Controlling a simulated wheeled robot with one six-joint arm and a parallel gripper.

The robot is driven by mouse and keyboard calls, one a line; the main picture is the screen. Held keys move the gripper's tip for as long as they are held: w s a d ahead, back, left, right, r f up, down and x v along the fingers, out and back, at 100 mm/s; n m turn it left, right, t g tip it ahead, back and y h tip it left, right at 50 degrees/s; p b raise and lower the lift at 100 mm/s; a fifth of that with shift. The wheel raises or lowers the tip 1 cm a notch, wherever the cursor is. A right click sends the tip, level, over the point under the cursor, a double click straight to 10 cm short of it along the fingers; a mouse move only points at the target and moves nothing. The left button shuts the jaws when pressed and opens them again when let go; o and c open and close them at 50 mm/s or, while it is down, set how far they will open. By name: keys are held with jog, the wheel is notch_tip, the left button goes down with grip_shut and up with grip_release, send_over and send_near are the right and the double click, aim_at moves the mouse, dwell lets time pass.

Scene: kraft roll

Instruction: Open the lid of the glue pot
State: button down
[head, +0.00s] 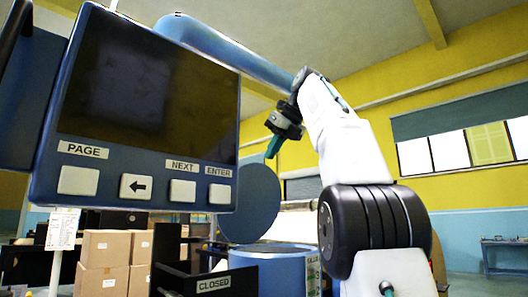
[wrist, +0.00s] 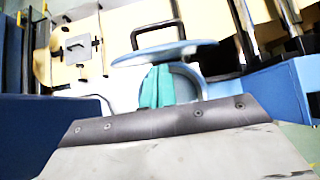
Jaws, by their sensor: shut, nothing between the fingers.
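The glue pot (head: 275,257) is a blue cylinder with a partly visible label, low in the middle of the head view. Its round blue lid (head: 250,203) stands steeply tilted up above the pot's left side, so it is open. My gripper (head: 273,152) has teal fingers, shut and empty, by the lid's upper right edge. In the wrist view the teal fingers (wrist: 157,86) are together, just under a thin blue disc (wrist: 165,53) that looks like the lid. I cannot tell whether they touch it.
A large blue panel with a dark screen (head: 150,85) and labelled buttons fills the left foreground. A blue tube (head: 225,52) runs from it toward my arm. Cardboard boxes (head: 103,262) stand at the lower left. A dark holder marked CLOSED (head: 213,285) is before the pot.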

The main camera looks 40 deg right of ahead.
jog(key=s+r+m, duration=0.1)
jog(key=s+r, duration=0.1)
jog(key=s, duration=0.7)
jog(key=t, duration=0.3)
send_near(258, 181)
jog(key=w+f, duration=0.4)
jog(key=shift+w+r+n, duration=0.4)
jog(key=shift+w+r, duration=0.05)
jog(key=shift+w, duration=0.05)
